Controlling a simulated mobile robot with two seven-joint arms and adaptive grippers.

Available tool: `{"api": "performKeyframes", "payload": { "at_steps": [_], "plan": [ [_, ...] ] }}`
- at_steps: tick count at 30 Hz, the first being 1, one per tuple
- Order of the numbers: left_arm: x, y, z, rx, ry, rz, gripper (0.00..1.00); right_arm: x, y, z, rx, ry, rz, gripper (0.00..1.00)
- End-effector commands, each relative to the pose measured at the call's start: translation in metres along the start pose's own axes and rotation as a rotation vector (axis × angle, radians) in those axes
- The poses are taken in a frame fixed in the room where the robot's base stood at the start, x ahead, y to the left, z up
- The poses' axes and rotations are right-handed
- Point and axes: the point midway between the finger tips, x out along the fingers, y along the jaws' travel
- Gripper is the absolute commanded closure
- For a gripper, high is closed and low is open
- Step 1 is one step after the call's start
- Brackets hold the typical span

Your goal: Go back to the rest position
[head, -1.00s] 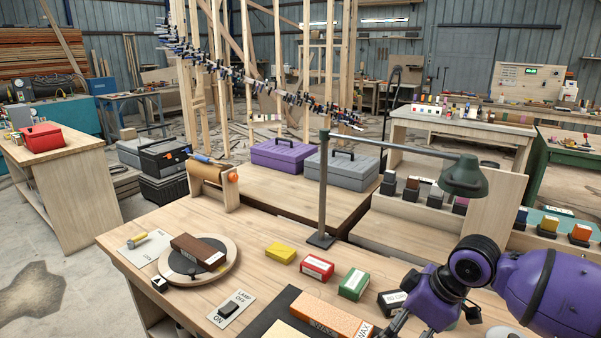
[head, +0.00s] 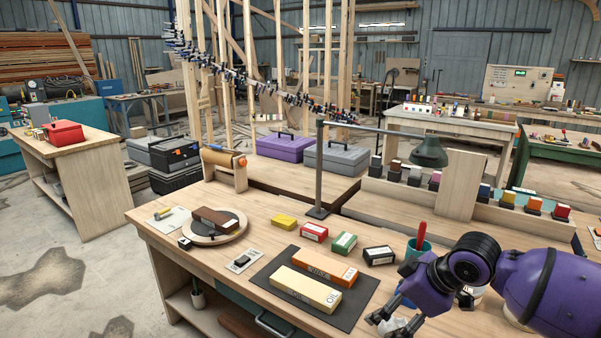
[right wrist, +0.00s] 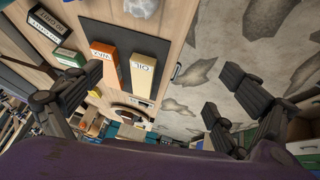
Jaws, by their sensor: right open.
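My right gripper (head: 385,322) is at the bottom right of the head view, at the bench's front edge. In the right wrist view its fingers (right wrist: 157,90) are spread wide with nothing between them. The workbench (head: 215,262) lies in front of me. On its dark mat (head: 340,310) lie an orange WAX block (head: 318,264) and a pale OIL block (head: 303,288). These blocks also show in the right wrist view, well beyond the fingers. My left gripper is not in view.
Yellow (head: 284,221), red (head: 314,232), green (head: 344,243) and black (head: 379,255) boxes line the bench behind the mat. A green lamp (head: 430,152) overhangs it. A teal cup (head: 418,250) stands by my right arm. Open floor (head: 75,260) lies to the left.

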Motion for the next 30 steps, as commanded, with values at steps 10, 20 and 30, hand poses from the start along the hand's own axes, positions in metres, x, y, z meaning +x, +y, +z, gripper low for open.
{"api": "performKeyframes", "payload": {
  "at_steps": [10, 20, 30],
  "plan": [
    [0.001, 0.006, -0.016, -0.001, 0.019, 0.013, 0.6, 0.054, -0.031, -0.034, 0.02, 0.311, 0.159, 0.03],
    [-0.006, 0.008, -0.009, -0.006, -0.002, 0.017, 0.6, 0.096, -0.121, 0.045, 0.26, 0.47, 0.281, 0.03],
    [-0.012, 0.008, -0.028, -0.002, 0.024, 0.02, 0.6, 0.091, -0.249, 0.215, 0.611, 0.307, 0.427, 0.03]
  ]
}}
